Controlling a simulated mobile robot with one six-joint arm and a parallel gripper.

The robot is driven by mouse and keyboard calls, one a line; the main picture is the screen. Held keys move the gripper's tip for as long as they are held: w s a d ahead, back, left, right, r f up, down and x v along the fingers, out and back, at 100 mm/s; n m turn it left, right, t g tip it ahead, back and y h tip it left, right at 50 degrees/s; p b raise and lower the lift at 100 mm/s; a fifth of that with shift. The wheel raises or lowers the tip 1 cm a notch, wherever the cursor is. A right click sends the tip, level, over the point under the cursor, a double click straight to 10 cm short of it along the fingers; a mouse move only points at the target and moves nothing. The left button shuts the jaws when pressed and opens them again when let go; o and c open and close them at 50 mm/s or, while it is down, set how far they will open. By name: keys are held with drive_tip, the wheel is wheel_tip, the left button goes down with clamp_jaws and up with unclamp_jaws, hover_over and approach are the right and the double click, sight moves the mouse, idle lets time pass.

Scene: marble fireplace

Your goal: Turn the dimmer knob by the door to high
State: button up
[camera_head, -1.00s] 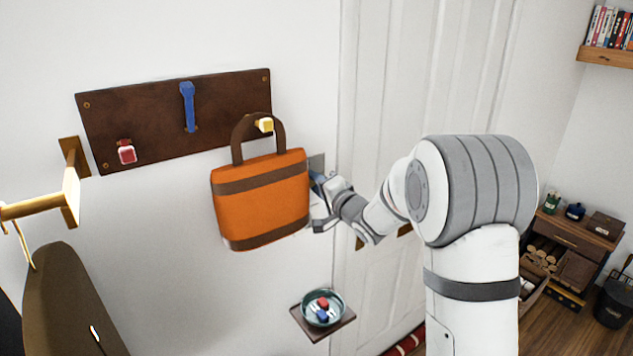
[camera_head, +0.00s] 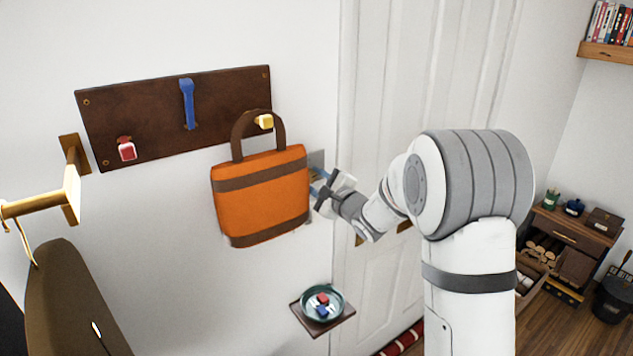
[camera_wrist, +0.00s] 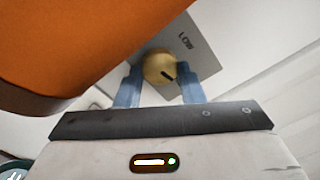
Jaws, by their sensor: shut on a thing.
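The dimmer knob (camera_wrist: 158,66) is a round yellowish knob with a dark pointer mark, on a grey wall plate (camera_wrist: 197,58) in the wrist view. The word LOW is printed on the plate; no other label is readable. My gripper (camera_wrist: 159,84) has its two blue fingers on either side of the knob, shut on it. In the head view my gripper (camera_head: 319,182) is at the plate (camera_head: 317,160), beside the white door (camera_head: 430,80). The knob is hidden there behind the bag and my gripper.
An orange bag (camera_head: 260,203) hangs from a yellow hook (camera_head: 265,122) close left of my gripper, and fills the wrist view's upper left. Below, a small wall shelf (camera_head: 336,325) bears a teal bowl (camera_head: 340,302). A brown rack (camera_head: 150,100) is at left.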

drive_tip(key=shift+f+m, duration=0.2)
drive_tip(key=shift+m, duration=0.9)
drive_tip(key=o, duration=0.7)
drive_tip(key=shift+r, duration=0.1)
drive_tip(key=shift+s+d, duration=0.1)
drive_tip(key=b+v, duration=0.2)
drive_tip(key=v, duration=0.5)
drive_tip(key=shift+s+d, duration=0.2)
drive_tip(key=shift+s, duration=0.05)
